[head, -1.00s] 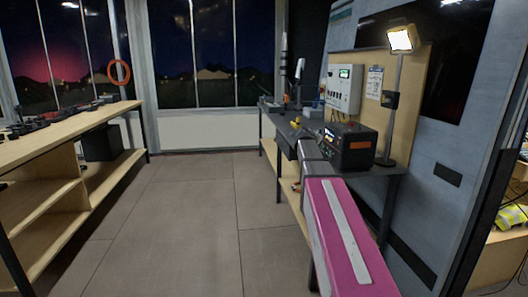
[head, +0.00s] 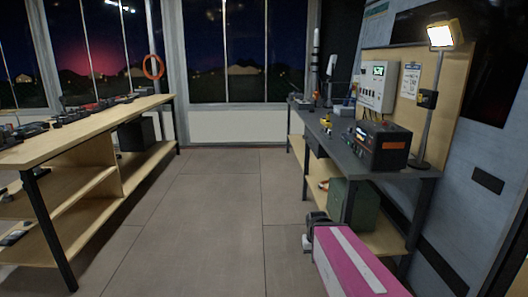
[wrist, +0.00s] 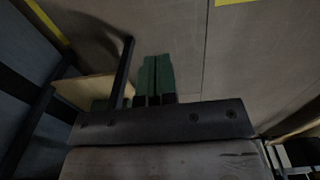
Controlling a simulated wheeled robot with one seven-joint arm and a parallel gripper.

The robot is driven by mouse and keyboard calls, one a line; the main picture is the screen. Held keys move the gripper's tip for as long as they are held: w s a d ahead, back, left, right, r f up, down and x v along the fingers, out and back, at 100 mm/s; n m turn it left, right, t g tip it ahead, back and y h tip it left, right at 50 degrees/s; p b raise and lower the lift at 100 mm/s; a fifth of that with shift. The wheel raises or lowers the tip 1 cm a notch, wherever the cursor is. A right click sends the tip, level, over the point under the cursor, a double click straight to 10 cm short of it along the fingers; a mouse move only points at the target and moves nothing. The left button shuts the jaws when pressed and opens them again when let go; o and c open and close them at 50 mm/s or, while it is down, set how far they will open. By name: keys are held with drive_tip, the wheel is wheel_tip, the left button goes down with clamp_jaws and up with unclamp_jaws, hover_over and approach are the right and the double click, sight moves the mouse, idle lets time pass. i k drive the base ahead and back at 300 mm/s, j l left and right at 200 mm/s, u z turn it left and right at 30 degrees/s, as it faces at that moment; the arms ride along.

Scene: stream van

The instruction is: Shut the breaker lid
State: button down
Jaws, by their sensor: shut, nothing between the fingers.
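A white wall box (head: 378,87) with a small green display, likely the breaker box, is mounted on the wooden board above the dark bench at the right in the head view. It is small there, and I cannot tell its lid apart or how far it stands open. My gripper shows in the wrist view as two green fingers (wrist: 156,62) side by side, pressed together and empty. It points at open floor, low and well away from the box. In the head view my pink arm is at the lower right, and the fingers are hidden.
The dark bench (head: 352,160) carries a black and orange unit (head: 382,146) and a lit lamp (head: 441,35) on a post near the box. A green case (head: 353,207) sits on the lower shelf. A long wooden bench (head: 85,130) runs along the left. The floor (head: 215,205) between is clear.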

sight(322, 91)
drive_tip(key=i+u, duration=0.35)
drive_tip(key=i, duration=5.2)
drive_tip(key=i+j+z, duration=0.15)
drive_tip(key=i+z, duration=0.3)
drive_tip(key=i+j+z, duration=0.3)
drive_tip(key=z, duration=0.2)
drive_tip(key=i+z, duration=0.1)
drive_tip(key=z, duration=2.75)
drive_tip(key=k+j+z, duration=0.1)
drive_tip(key=k+j, duration=0.25)
drive_tip(key=k, duration=0.2)
